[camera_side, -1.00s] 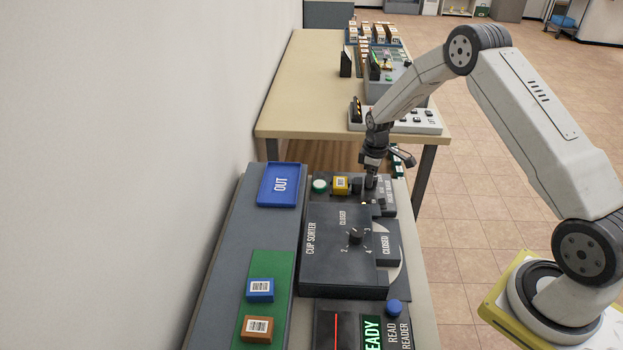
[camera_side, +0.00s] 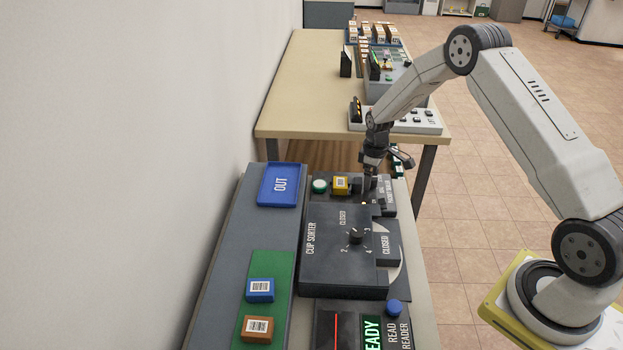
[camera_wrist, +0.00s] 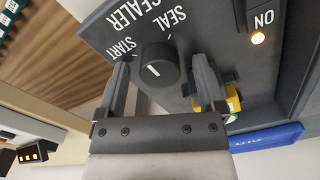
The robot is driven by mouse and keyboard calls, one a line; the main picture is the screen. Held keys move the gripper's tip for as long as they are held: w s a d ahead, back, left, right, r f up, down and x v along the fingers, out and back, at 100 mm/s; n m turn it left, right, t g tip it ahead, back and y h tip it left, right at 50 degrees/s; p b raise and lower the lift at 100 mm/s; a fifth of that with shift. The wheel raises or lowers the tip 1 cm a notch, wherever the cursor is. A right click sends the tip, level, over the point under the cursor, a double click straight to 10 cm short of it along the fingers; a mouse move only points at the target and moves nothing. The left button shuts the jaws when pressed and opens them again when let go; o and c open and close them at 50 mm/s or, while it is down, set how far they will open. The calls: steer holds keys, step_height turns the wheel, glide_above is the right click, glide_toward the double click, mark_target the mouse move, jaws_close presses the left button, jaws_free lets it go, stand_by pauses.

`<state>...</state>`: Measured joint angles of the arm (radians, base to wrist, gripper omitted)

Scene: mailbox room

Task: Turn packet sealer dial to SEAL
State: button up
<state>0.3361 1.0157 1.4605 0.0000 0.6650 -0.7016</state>
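The packet sealer (camera_side: 388,201) is a dark panel beyond the cup sorter in the side view. Its black round dial (camera_wrist: 158,64) has a short white mark, with START on its left and SEAL above right in the wrist view. I cannot tell for sure which label the mark points at. My gripper (camera_wrist: 162,68) is open, with one finger on each side of the dial; contact is not clear. In the side view my gripper (camera_side: 369,196) points down over the sealer and hides the dial.
The cup sorter (camera_side: 335,260) is nearer the camera, and a blue OUT tray (camera_side: 265,199) lies left.

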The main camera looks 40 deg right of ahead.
steer(key=shift+r, duration=0.1)
steer(key=shift+r, duration=3.85)
steer(key=shift+w+r+n, duration=0.1)
steer(key=shift+r+n, duration=0.05)
steer(key=shift+n, duration=1.65)
steer(key=shift+f, duration=3.9)
